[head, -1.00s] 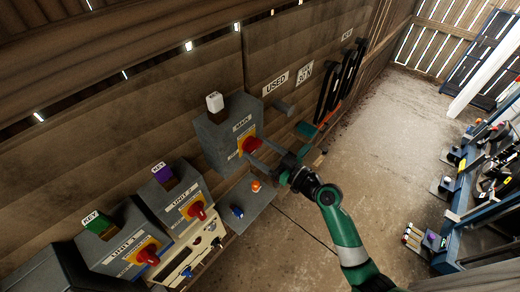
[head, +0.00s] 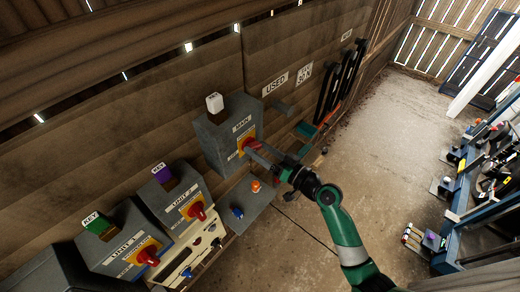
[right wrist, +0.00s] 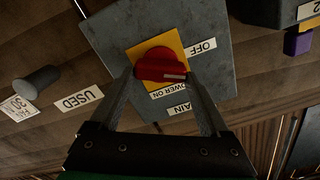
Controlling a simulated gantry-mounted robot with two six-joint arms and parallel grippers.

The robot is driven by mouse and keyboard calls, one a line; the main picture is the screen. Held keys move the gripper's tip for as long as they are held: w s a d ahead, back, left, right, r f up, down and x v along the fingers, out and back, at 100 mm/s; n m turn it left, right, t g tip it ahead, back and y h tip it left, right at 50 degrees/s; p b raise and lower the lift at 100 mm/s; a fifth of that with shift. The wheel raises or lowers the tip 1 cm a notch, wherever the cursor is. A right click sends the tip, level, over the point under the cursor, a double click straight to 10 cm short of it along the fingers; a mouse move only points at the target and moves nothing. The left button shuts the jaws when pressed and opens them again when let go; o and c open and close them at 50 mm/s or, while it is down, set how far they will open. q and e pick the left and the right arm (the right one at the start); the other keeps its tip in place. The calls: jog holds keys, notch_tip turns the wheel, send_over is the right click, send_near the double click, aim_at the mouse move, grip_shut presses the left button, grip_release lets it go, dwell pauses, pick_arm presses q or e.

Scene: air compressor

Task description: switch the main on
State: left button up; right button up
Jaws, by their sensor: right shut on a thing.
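The grey MAIN switch box (head: 222,142) is on the wooden wall, with a yellow plate and a red rotary knob (right wrist: 160,64). My right gripper (head: 256,148) reaches the box from the lower right and is shut on the red knob. In the right wrist view, one finger is on each side of the knob. The knob's white mark points right in that view, below the OFF label (right wrist: 203,46) and above the POWER ON label (right wrist: 168,90). My left gripper is not in view.
The UNIT 2 box (head: 182,204) and UNIT 1 box (head: 118,245), each with a red knob, stand at lower left. A grey shelf (head: 251,204) with a blue and an orange button is below MAIN. Black bars hang on the wall at right.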

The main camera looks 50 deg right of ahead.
jog(key=m+p, duration=0.1)
jog(key=m, duration=0.5)
jog(key=shift+d, duration=0.15)
jog(key=m+p, duration=0.2)
jog(key=m, duration=0.4)
jog(key=shift+f, duration=0.2)
jog(key=shift+m, duration=0.3)
jog(key=o, duration=1.2)
jog(key=s, duration=0.7)
jog(key=s+b, duration=0.1)
jog(key=s, duration=0.3)
jog(key=shift+s+d, duration=0.3)
jog(key=shift+d, duration=0.05)
